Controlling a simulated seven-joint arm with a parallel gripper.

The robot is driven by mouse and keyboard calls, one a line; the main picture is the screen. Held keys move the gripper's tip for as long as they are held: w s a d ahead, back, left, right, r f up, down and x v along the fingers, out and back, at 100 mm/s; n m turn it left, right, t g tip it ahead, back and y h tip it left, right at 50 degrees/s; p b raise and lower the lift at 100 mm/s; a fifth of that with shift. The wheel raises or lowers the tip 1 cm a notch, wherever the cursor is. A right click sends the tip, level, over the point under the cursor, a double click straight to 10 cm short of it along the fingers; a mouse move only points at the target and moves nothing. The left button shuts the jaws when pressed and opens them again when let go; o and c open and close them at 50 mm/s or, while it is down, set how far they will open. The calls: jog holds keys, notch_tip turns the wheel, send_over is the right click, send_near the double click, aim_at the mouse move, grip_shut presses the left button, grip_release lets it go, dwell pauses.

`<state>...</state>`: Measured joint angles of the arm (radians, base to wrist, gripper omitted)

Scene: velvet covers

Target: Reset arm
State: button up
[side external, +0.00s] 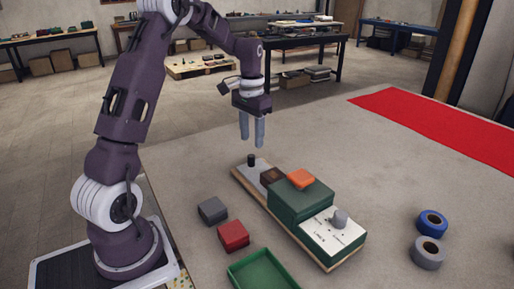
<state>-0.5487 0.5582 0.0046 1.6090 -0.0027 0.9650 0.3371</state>
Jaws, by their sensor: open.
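My gripper (252,143) hangs above the far end of a long board (244,176) on the table, fingers pointing down. It is open, with nothing seen between its fingers. The board holds a black knob or peg (251,160) at its far end, a brown block (269,176), a green box-like cover (300,203) in the middle and a white labelled panel with a grey knob (339,217) at the near end. An orange block (301,178) lies on top of the green cover. My fingertips are apart from the board and everything on it.
A grey block (212,210) and a red block (233,235) lie left of the board. A green tray (262,275) sits at the front edge. Blue (432,223) and grey (428,252) tape rolls lie right. A red cloth (440,125) covers the far right. The table between is clear.

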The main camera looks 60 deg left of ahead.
jog(key=s+d+r+m+t, duration=0.1)
jog(key=s+d+r, duration=0.3)
jog(key=d+r, duration=0.25)
jog(key=s+d+r+t, duration=0.1)
jog(key=s+d+r, duration=0.35)
jog(key=d, duration=0.25)
jog(key=s+d+t, duration=0.1)
jog(key=s+d, duration=0.3)
jog(key=s, duration=0.3)
jog(key=s+d+m+t, duration=0.1)
jog(key=s+d+t, duration=0.1)
jog(key=s+d, duration=0.3)
jog(key=s+r, duration=0.1)
jog(key=s, duration=0.2)
jog(key=shift+d, duration=0.15)
